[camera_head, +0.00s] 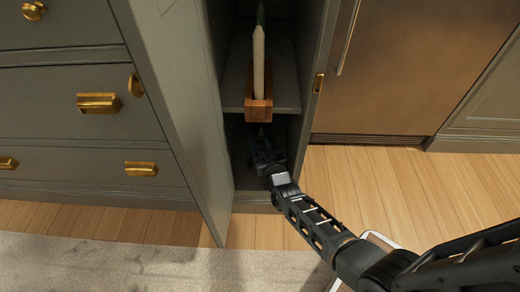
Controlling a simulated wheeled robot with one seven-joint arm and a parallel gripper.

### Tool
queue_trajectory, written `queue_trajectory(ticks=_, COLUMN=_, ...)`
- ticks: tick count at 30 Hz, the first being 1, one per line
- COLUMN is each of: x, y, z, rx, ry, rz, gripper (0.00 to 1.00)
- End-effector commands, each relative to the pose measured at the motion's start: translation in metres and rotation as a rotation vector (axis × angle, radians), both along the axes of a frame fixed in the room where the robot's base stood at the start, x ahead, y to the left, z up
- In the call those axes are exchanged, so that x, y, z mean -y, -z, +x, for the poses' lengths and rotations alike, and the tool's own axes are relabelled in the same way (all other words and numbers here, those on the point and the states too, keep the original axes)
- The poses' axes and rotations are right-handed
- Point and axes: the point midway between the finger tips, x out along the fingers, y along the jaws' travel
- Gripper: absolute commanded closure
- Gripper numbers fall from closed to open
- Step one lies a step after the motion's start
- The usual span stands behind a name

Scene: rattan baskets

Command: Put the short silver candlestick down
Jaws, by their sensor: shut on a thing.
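My gripper (262,150) reaches into the dark bottom compartment of an open, narrow cabinet (311,85). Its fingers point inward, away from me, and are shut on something. The held thing is lost in shadow and behind the gripper, so I cannot make out the short silver candlestick's shape or whether it touches the cabinet floor (250,179).
A wooden box (259,107) with a tall pale upright object (258,62) stands on the shelf (288,92) above my gripper. The open cabinet door (182,100) is on the left. Drawers (70,104) stand farther left, a bronze-coloured appliance front (400,70) right.

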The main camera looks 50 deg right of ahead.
Motion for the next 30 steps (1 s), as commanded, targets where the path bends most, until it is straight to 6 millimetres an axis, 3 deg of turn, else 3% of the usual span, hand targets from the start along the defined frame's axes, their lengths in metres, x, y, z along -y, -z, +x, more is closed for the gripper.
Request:
queue_trajectory(ticks=3, x=0.0002, y=0.0175, z=0.0005, rx=0.0, ry=0.0, rz=-0.001, gripper=1.0)
queue_trajectory(ticks=15, x=0.0001, y=0.0185, z=0.0008, rx=0.003, ry=0.0, rz=-0.001, gripper=1.0)
queue_trajectory(ticks=16, x=-0.0001, y=0.0189, z=0.0003, rx=0.001, ry=0.0, rz=0.0, gripper=0.59)
queue_trajectory(ticks=23, x=-0.0002, y=0.019, z=0.0001, rx=0.001, ry=0.0, rz=0.0, gripper=0.37)
queue_trajectory(ticks=30, x=-0.0002, y=0.0187, z=0.0, rx=0.001, ry=0.0, rz=0.0, gripper=0.37)
